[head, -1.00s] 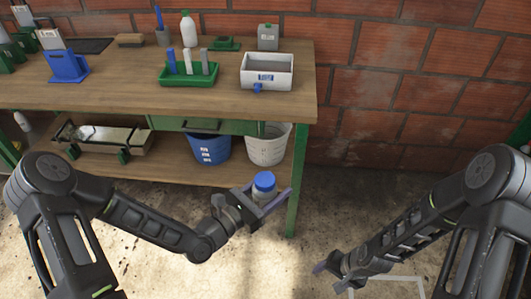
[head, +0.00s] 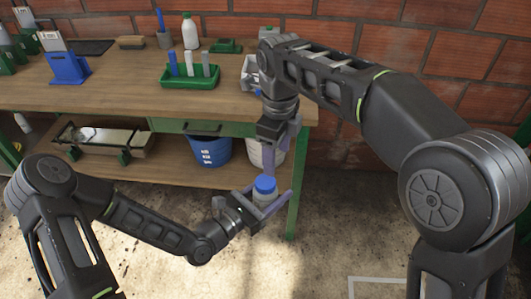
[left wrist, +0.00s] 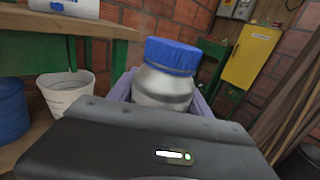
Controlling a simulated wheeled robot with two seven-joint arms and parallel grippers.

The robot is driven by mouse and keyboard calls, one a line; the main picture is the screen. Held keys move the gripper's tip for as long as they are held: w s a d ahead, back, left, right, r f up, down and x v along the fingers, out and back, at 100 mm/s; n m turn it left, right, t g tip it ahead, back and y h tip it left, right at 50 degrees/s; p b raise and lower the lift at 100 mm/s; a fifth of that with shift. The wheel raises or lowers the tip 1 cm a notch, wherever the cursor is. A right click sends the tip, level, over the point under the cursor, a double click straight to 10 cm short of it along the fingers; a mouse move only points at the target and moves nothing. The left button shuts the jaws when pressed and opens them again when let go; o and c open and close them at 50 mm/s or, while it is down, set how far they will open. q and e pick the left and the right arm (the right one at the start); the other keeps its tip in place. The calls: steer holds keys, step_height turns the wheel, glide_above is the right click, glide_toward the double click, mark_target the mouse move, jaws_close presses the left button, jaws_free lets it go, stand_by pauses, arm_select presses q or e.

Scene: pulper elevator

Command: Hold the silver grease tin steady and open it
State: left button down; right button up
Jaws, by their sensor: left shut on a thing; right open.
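The silver grease tin (left wrist: 160,88) has a blue lid (left wrist: 173,55) on top, and it stands upright in the left wrist view. In the head view the tin's blue lid (head: 265,185) shows between the fingers of my left gripper (head: 266,200). My left gripper is shut on the tin's body and holds it in front of the bench. My right gripper (head: 284,155) is open and empty, pointing down just above the lid. A gap seems to remain between its fingertips and the lid.
The wooden workbench (head: 120,95) stands behind, with a green tray (head: 190,80) on it. A blue bucket (head: 210,150) and a white bucket (left wrist: 65,90) are on the lower shelf. A yellow cabinet (left wrist: 250,53) hangs on the brick wall. The floor at right is clear.

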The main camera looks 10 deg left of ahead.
mark_target(266, 181)
steer(key=shift+s+a+r, duration=0.35)
steer(key=shift+s+a, duration=0.15)
steer(key=shift+a, duration=0.1)
steer(key=shift+s+a+r, duration=0.35)
steer(key=shift+s+a, duration=0.15)
steer(key=shift+a, duration=0.1)
steer(key=shift+f, duration=0.1)
steer(key=shift+f, duration=3.95)
